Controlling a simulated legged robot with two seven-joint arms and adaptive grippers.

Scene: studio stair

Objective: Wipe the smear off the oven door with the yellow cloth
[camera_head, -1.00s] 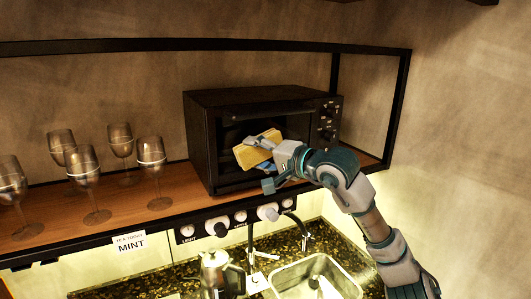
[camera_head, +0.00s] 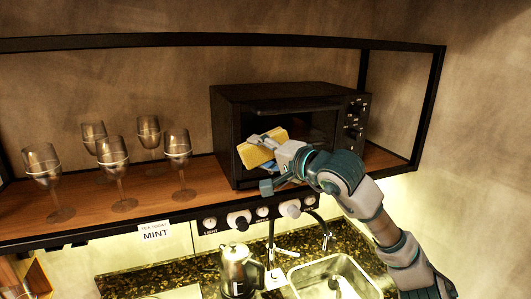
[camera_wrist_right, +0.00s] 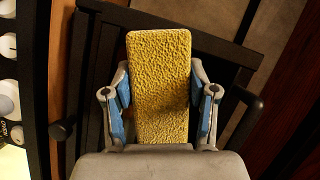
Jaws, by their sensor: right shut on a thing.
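The black oven (camera_head: 285,95) stands on the wooden shelf, its dark door (camera_head: 312,125) facing me. My right gripper (camera_head: 264,156) is shut on the yellow cloth (camera_head: 262,147), in front of the left part of the door. In the wrist view the cloth (camera_wrist_right: 160,85) is a textured yellow block between the two blue-padded fingers of my right gripper (camera_wrist_right: 160,95). I cannot tell whether the cloth touches the door. I cannot make out the smear; the cloth and gripper cover part of the door. My left gripper is not in view.
Several wine glasses (camera_head: 178,152) stand on the shelf (camera_head: 150,183) left of the oven. A black frame (camera_head: 425,110) bounds the shelf. Knobs (camera_head: 238,219) line its front edge. Below are a metal pot (camera_head: 238,268), a tap (camera_head: 272,245) and a sink (camera_head: 312,277).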

